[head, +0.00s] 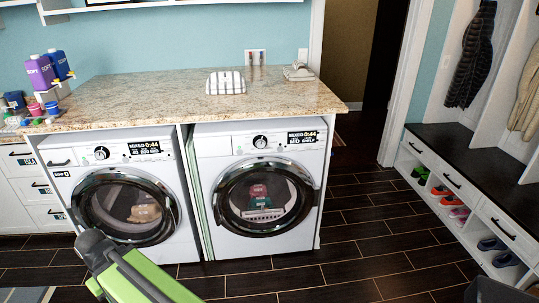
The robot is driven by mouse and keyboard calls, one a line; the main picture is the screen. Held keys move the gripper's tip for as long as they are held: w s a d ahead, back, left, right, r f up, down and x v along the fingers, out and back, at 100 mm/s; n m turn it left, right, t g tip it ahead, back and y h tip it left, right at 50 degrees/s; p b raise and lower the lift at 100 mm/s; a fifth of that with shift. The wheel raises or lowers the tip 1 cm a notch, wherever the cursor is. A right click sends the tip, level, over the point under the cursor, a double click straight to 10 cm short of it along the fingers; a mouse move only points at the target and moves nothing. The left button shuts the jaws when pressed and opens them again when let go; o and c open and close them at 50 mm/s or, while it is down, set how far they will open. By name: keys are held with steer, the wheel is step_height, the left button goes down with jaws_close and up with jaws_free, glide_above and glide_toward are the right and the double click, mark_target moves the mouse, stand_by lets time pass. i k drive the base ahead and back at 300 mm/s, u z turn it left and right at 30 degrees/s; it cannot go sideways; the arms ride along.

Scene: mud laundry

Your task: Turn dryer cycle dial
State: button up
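Two white front-loading machines stand side by side under the counter, and I cannot tell from labels which is the dryer. The left machine (180,225) has a dial (102,153) beside a similar display (144,147). Both round doors are shut, with laundry behind the glass. My green and grey arm links rise from the bottom edge in front of the left machine. My gripper's fingers do not show, and nothing visible touches either dial.
The granite counter (150,98) above holds a folded striped towel (225,82). Detergent bottles (39,72) and small containers stand at its left. A bench with shoe cubbies (470,160) lines the right wall. The dark tiled floor (350,235) is clear before the right machine.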

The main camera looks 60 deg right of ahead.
mark_target(261, 141)
steer(key=z, duration=0.2)
steer(key=i, duration=0.85)
steer(key=u, duration=0.1)
